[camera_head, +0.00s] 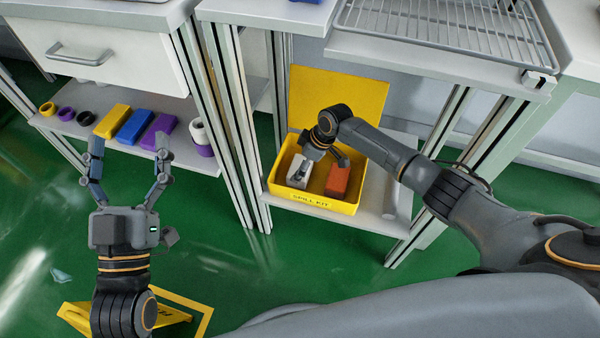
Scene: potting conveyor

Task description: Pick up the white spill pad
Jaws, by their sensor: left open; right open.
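The white spill pad (294,181) lies in the left part of the yellow spill kit box (313,201), which sits on a low shelf. An orange-brown block (338,180) lies beside it on the right. My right gripper (322,160) is open and reaches down into the box from above, over the pad and the gap beside it. Its fingers partly cover the pad, and I cannot tell whether they touch it. My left gripper (130,150) is open and empty, in front of the left shelf and away from the box.
The box's yellow lid (345,95) stands open behind it. A wire rack (450,28) on the bench and the frame posts (440,150) bound the shelf. Coloured blocks (134,127) and rings line the left shelf. A yellow floor sign (180,312) lies at the lower left.

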